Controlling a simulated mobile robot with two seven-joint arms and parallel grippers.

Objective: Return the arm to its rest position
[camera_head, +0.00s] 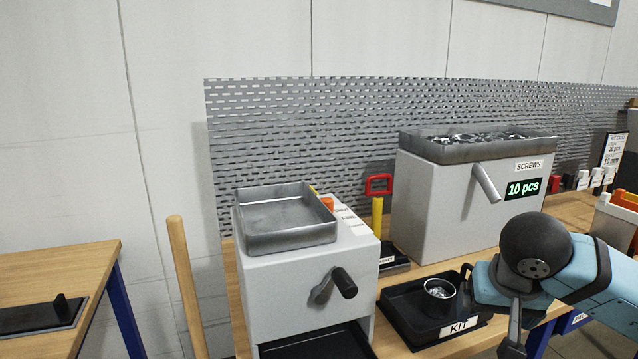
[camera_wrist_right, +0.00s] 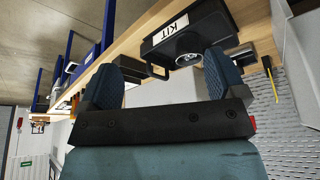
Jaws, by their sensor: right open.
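My right arm comes in from the right in the head view, bent in front of the workbench. Its gripper (camera_head: 514,340) hangs low at the front right, beside the black KIT tray (camera_head: 403,310) and partly cut off by the frame edge. In the right wrist view the two blue padded fingers of the gripper (camera_wrist_right: 160,76) stand wide apart with nothing between them. The KIT tray (camera_wrist_right: 207,28) lies beyond the fingertips there, apart from them. A small metal cup (camera_head: 438,304) with shiny pieces inside stands in the tray. My left gripper is not in view.
A grey screw dispenser (camera_head: 435,205) with a "10 pcs" display stands behind the tray. A grey box (camera_head: 295,290) with a metal pan and black crank stands left of it. A perforated panel (camera_head: 270,130) backs the bench. Another table (camera_head: 55,265) is at left.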

